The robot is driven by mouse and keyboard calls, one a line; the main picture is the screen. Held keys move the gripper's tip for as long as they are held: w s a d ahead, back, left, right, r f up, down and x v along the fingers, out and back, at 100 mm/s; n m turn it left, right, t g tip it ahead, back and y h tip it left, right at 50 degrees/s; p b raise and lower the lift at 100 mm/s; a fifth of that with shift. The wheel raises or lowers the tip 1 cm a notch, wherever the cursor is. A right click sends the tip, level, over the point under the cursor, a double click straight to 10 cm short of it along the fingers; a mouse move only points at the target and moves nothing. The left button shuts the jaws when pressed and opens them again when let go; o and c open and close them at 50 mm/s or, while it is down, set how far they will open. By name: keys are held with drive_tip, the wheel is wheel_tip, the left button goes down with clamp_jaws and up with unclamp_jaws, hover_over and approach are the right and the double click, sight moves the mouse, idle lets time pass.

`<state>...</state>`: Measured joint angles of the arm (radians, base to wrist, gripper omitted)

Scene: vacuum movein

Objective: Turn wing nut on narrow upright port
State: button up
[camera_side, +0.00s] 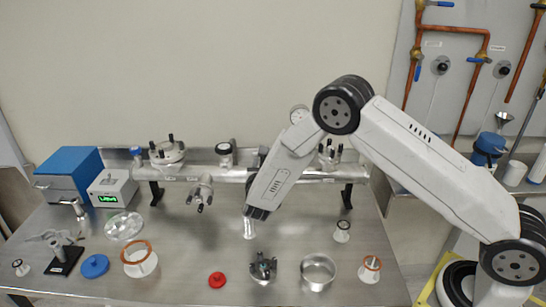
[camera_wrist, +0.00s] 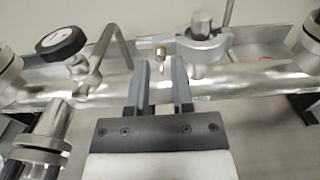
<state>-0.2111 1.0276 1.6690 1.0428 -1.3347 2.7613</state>
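In the wrist view, my gripper (camera_wrist: 161,68) is open, its two grey fingers apart in front of the steel pipe. A small brass-ended screw piece (camera_wrist: 160,54), which looks like the wing nut's end, shows in line with the gap, just beyond the fingertips. I see no contact with it. It sits at the left end of a clamp (camera_wrist: 207,50) around a narrow upright port (camera_wrist: 201,24). In the side view, my arm covers this part of the pipe. The fingers cannot be made out there.
The steel manifold pipe (camera_side: 235,176) runs across the bench. A black-knobbed valve (camera_wrist: 61,42) and a bent rod (camera_wrist: 122,38) stand left of my fingers. A wide clamped port (camera_side: 167,152) is farther left. Loose rings, a steel bowl (camera_side: 318,270) and a red cap (camera_side: 217,280) lie in front.

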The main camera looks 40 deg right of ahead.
drive_tip(key=shift+w+d, duration=0.3)
drive_tip(key=shift+d, duration=0.05)
clamp_jaws()
drive_tip(key=shift+n, duration=0.5)
drive_tip(key=n, duration=2.7)
drive_tip(key=shift+w+a+f, duration=0.1)
drive_tip(key=shift+a+f, duration=0.05)
drive_tip(key=shift+f, duration=0.15)
drive_tip(key=shift+n, duration=0.3)
